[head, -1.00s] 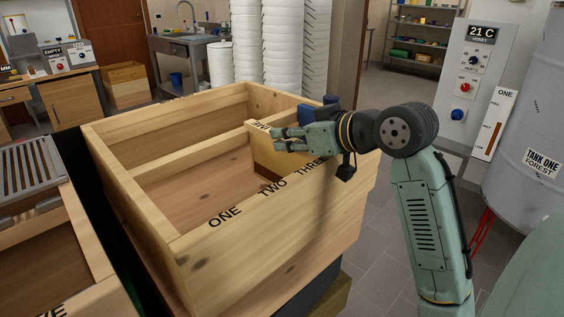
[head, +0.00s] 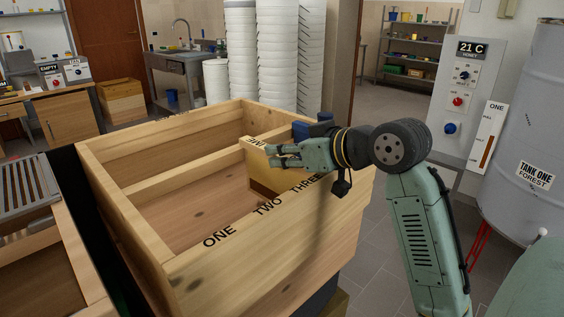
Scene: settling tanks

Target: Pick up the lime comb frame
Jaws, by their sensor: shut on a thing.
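The lime comb frame (head: 264,178) is a pale wooden frame with dark letters, partly hidden, on its top bar. It stands in the right part of the open wooden box (head: 105,175), near the slot word THREE. Its top edge is above the box's near wall, and that wall hides its lower part. My gripper (head: 283,155) reaches in from the right, and its fingers are shut on the frame's upper part. I cannot tell whether the frame's lower end touches the box.
The box's near rim carries the words ONE, TWO and THREE. A second wooden box with a grey slotted rack (head: 22,190) stands at the left. White stacked tubs (head: 240,60) are behind. A control panel (head: 462,100) and a grey tank (head: 535,130) are at the right.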

